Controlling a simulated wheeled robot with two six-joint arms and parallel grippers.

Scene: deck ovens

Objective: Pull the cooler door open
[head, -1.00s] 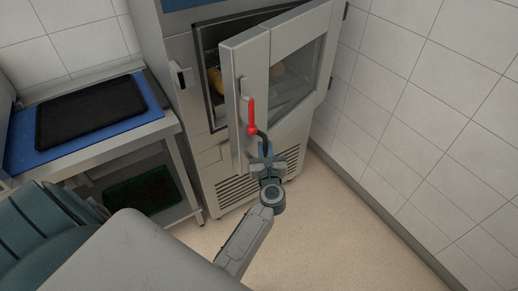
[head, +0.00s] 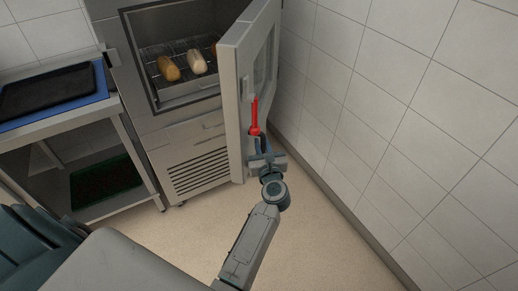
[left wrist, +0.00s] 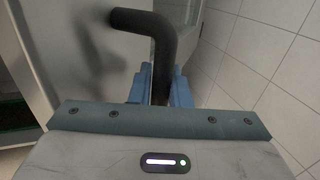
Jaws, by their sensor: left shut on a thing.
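The cooler door (head: 233,110), grey with a glass pane, stands wide open, swung out to the right toward the tiled wall. Its handle shows as a thick dark bar in the left wrist view (left wrist: 160,38). My left gripper (head: 262,146) is shut on this handle, low on the door's free edge; in the left wrist view its blue fingers (left wrist: 178,88) sit on both sides of the bar. A red piece (head: 255,115) stands just above the gripper. The cooler body (head: 165,135) shows its open chamber. My right gripper is not in view.
Bread loaves (head: 197,61) lie on a wire rack inside the cooler. A steel table (head: 100,107) with a blue mat and black tray (head: 50,90) stands at the left, a green crate (head: 105,180) below. The tiled wall (head: 400,100) is close to the door. The floor (head: 320,250) is clear.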

